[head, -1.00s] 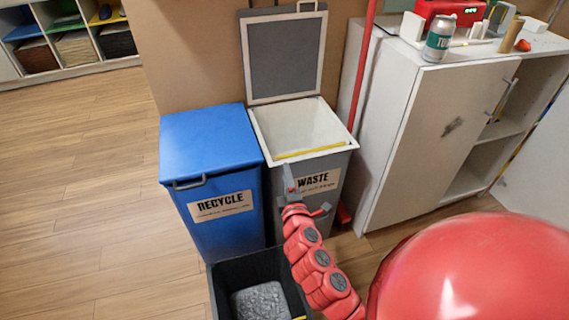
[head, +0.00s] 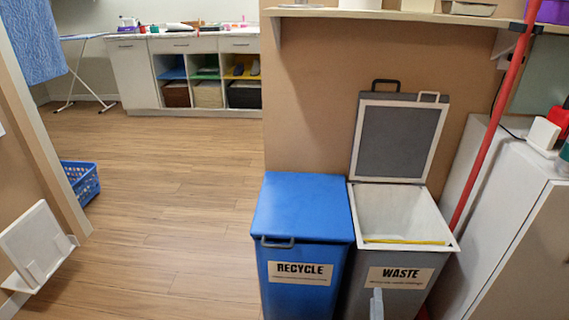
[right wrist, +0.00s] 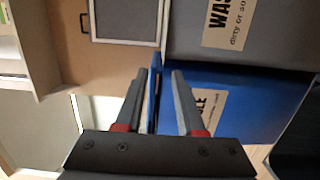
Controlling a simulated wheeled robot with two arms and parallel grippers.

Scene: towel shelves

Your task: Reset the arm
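My right gripper shows in the right wrist view (right wrist: 163,76) with its two dark fingers apart and nothing held between them. In the head view only a grey tip of the right gripper (head: 377,304) shows at the bottom edge, in front of the waste bin (head: 402,277). The rest of the right arm is out of that view. The blue recycle bin (head: 302,212) stands closed, left of the waste bin. The waste bin's lid (head: 399,140) is raised against the wall. My left gripper is in neither view.
A white cabinet (head: 520,235) stands at the right, with a red pole (head: 487,130) beside it. A wall shelf (head: 400,14) is above the bins. A blue basket (head: 82,181) lies at the left. The wooden floor (head: 170,190) is clear towards the far counter.

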